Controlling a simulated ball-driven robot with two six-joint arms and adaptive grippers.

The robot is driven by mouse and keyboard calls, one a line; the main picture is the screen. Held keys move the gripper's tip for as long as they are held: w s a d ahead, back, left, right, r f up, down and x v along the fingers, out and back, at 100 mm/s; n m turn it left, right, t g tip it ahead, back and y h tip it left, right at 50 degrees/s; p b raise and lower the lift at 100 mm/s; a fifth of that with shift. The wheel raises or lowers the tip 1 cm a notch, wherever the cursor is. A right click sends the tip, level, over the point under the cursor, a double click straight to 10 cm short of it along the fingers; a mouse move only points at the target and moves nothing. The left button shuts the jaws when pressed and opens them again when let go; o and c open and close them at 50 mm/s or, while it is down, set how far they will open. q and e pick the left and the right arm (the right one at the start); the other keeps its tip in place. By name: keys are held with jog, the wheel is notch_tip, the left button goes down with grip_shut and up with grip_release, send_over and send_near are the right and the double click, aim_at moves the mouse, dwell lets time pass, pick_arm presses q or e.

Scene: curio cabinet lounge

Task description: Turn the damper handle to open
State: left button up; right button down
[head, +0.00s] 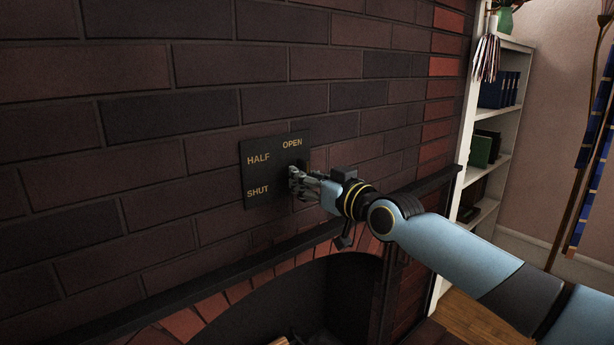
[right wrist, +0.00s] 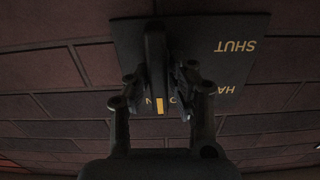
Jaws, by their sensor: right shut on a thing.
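A dark square damper plate (head: 262,177) is fixed to the brick wall, lettered SHUT at lower left, HALF at upper left and OPEN at upper right. In the right wrist view the plate (right wrist: 245,65) appears upside down. My right gripper (head: 296,178) is at the right part of the plate, just below OPEN, shut on the damper handle. The handle (right wrist: 155,70) shows in the right wrist view as a dark bar between the fingers, with a yellow mark at its end over the OPEN lettering. In the head view the fingers hide most of the handle. My left gripper is out of view.
A dark mantel ledge (head: 225,270) runs below the plate, above an arched fireplace opening (head: 290,300). A white bookcase (head: 497,130) with books stands to the right. The wall left of the plate is clear.

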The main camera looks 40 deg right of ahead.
jog(key=shift+r, duration=0.3)
jog(key=c, duration=1.6)
grip_release()
jog(key=shift+c, duration=0.2)
jog(key=o, duration=0.4)
jog(key=shift+d, duration=0.1)
jog(key=shift+f, duration=0.15)
jog(key=shift+r, duration=0.2)
jog(key=r, duration=1)
jog(key=shift+s, duration=0.2)
jog(key=shift+f, duration=0.1)
